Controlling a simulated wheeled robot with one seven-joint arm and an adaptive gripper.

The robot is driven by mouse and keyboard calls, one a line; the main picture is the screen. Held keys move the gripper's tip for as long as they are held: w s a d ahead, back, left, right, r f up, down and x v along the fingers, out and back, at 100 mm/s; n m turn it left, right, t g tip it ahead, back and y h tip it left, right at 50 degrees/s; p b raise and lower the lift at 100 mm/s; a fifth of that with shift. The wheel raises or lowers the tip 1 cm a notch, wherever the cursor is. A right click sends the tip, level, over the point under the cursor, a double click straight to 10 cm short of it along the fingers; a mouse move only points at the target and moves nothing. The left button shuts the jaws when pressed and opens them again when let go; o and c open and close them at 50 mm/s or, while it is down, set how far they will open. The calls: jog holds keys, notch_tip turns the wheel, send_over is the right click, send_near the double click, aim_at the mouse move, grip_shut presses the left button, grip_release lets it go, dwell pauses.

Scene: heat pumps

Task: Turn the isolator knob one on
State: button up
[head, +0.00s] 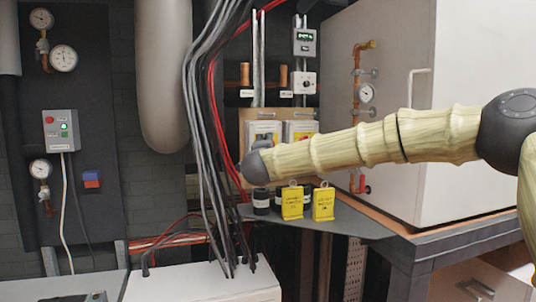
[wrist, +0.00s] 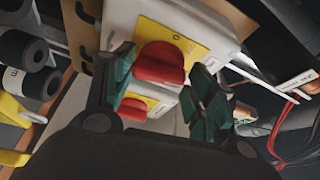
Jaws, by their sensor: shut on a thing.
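Two isolator boxes sit side by side on a tan board in the head view, the left one (head: 262,128) and the right one (head: 299,129). My arm covers their lower parts and hides the knobs there. In the wrist view, a red isolator knob (wrist: 158,64) stands on a yellow plate (wrist: 187,40) on a pale box. My gripper (wrist: 164,76) has its green-padded fingers on either side of this knob, shut on it. A second red knob (wrist: 132,109) shows lower down, partly hidden by my gripper. I cannot read any on or off mark.
Two yellow padlock-shaped tags (head: 292,203) (head: 323,204) and black cylinders (head: 261,201) are below the boxes. Black and red cables (head: 207,120) hang just left of my wrist. A large grey cabinet (head: 445,60) stands to the right.

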jog(key=shift+r+m, duration=0.5)
jog(key=shift+m, duration=0.3)
jog(key=shift+d+r+g, duration=0.1)
jog(key=shift+g, duration=0.2)
jog(key=o, duration=1)
jog(key=shift+w, duration=0.1)
jog(key=shift+c, duration=0.2)
jog(key=shift+o, duration=0.2)
jog(key=shift+f, duration=0.3)
jog(key=shift+f, duration=0.1)
jog(key=s+a, duration=0.1)
jog(key=s, duration=1.1)
